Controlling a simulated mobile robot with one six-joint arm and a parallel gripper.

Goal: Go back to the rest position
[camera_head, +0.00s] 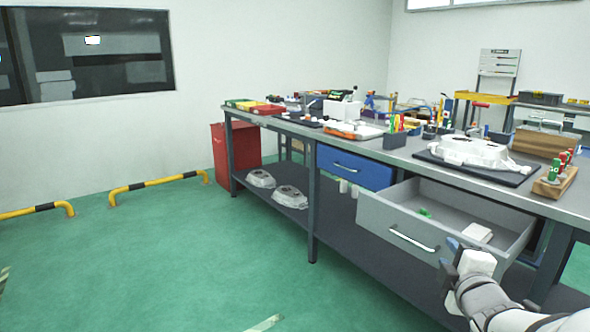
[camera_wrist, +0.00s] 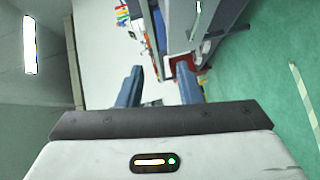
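My gripper (camera_head: 453,252) is at the lower right of the head view, in front of the open grey drawer (camera_head: 385,213) and near the right end of its handle. In the wrist view its two blue-grey fingers (camera_wrist: 160,76) stand apart with nothing held between them. The drawer is pulled out and holds a small green item (camera_head: 425,213) and a white block (camera_head: 478,233). Whether the gripper touches the drawer front cannot be told.
The workbench (camera_head: 400,157) carries a casting (camera_head: 473,152) on a dark mat, a wooden block with red and green items (camera_head: 554,175), and several tools. A blue drawer (camera_head: 354,167) is shut. Castings lie on the lower shelf. Green floor (camera_head: 170,260) is clear at left.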

